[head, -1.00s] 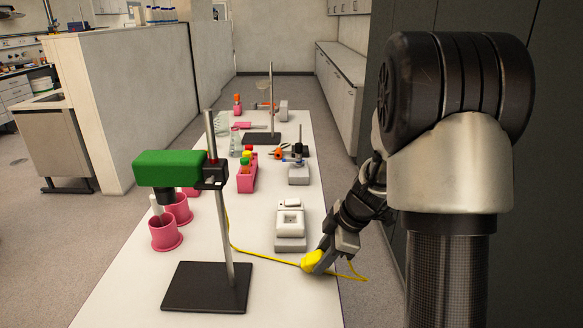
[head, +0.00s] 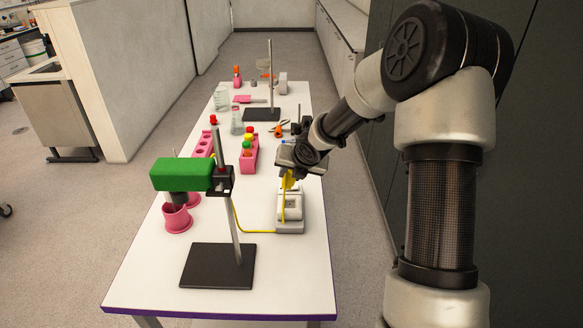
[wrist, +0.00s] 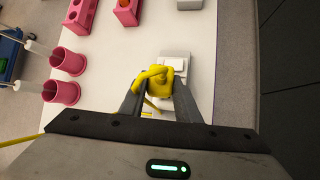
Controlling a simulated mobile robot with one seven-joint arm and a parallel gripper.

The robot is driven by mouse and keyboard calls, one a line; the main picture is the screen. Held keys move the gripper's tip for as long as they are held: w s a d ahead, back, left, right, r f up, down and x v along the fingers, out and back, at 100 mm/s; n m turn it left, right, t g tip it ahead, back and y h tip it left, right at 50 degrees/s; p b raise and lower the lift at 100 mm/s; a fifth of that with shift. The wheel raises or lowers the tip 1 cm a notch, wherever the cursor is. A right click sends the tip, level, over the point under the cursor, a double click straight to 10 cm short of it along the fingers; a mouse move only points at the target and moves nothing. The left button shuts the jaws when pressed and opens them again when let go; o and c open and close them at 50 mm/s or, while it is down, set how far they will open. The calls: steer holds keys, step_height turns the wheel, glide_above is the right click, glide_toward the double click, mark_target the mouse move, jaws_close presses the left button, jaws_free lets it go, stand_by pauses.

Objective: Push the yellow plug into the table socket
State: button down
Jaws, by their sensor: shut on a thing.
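My gripper (head: 288,172) is shut on the yellow plug (head: 288,181) and points down over the table socket. The plug also shows between the two fingers in the wrist view (wrist: 158,80). The table socket (head: 291,222) is a pale grey and white block on the white table. Part of it is hidden behind the plug and cord. In the wrist view the socket (wrist: 176,60) shows behind and around the plug. The yellow cord (head: 247,230) hangs from the plug and runs left across the table. I cannot tell whether the plug touches the socket.
A stand with a green head (head: 181,174) and black base (head: 217,266) is at the front left. Pink cups (head: 177,219) stand beside it. A pink rack with coloured caps (head: 249,154) is behind the socket to the left. The table's front right is clear.

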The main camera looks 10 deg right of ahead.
mark_target(290, 183)
steer(key=shift+f+b, duration=2.3)
steer(key=shift+f, duration=0.05)
steer(key=shift+r, duration=0.15)
steer(key=shift+a, duration=0.1)
steer(key=shift+a+h+b, duration=0.1)
steer(key=shift+h+b, duration=0.6)
steer(key=shift+b, duration=0.55)
steer(key=shift+r+n+g+h+b, duration=0.1)
steer(key=shift+n+g+h+b, duration=0.3)
steer(key=shift+n+h+b, duration=0.25)
steer(key=shift+f+b, duration=0.85)
steer(key=shift+f, duration=1.15)
steer(key=c, duration=1.3)
jaws_free()
steer(key=shift+o, duration=0.2)
